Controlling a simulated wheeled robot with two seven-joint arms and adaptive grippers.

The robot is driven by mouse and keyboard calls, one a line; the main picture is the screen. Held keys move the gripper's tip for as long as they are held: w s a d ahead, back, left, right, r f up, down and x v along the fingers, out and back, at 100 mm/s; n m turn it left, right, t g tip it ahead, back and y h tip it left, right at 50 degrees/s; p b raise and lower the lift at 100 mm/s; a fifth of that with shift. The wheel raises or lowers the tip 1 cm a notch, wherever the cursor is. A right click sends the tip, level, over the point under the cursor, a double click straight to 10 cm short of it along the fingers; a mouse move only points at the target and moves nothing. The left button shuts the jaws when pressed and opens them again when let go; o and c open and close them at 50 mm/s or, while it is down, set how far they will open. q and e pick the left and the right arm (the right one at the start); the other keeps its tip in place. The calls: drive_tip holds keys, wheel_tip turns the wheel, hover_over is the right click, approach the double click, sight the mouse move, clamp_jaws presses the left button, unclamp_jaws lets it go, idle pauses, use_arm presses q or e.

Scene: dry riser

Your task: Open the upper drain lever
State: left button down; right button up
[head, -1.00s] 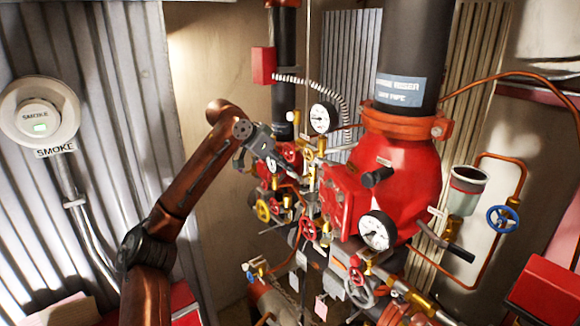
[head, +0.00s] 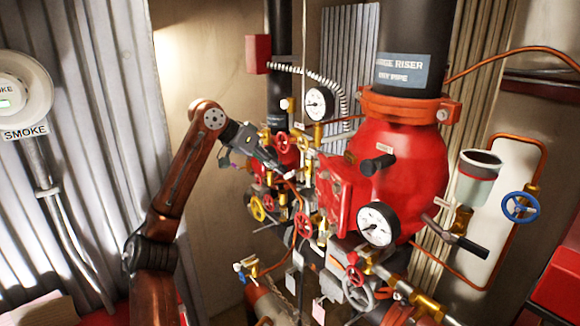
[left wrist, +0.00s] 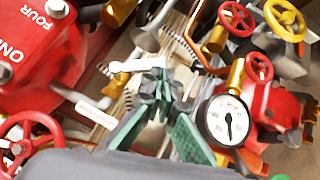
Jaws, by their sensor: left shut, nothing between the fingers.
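My left gripper (head: 287,170) is in front of the cluster of valves and pipes left of the red riser body (head: 405,165). In the left wrist view its green fingers (left wrist: 160,84) are together, with nothing held. A pale lever handle (left wrist: 136,66) lies just beyond the fingertips, and I cannot tell whether they touch it. A second pale lever (left wrist: 84,97) lies further left, near the red housing. Which of these is the upper drain lever is not clear. In the head view the gripper hides part of this area. My right gripper is not in view.
A white gauge (left wrist: 227,120) is close to the right of the fingers, and red (left wrist: 236,19) and yellow (left wrist: 285,20) handwheels are above it. A red handwheel (left wrist: 29,141) is at lower left. In the head view a larger gauge (head: 377,224) and a drain cup (head: 477,178) are right.

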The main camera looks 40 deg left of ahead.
use_arm(q)
drive_tip(key=f, duration=0.2)
drive_tip(key=d+f+h+b, duration=0.1)
drive_tip(key=shift+s+f+n, duration=0.2)
drive_tip(key=shift+f+n, duration=0.15)
drive_tip(key=shift+n, duration=0.05)
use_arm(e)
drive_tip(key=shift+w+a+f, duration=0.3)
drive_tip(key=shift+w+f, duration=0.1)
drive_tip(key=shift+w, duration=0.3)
use_arm(q)
drive_tip(key=shift+d+f, duration=0.25)
drive_tip(key=shift+d, duration=0.05)
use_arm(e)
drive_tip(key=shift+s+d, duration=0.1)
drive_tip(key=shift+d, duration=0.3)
use_arm(q)
drive_tip(key=shift+s, duration=0.1)
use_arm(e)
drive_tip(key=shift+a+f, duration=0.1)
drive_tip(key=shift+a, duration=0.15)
use_arm(q)
drive_tip(key=shift+d, duration=0.1)
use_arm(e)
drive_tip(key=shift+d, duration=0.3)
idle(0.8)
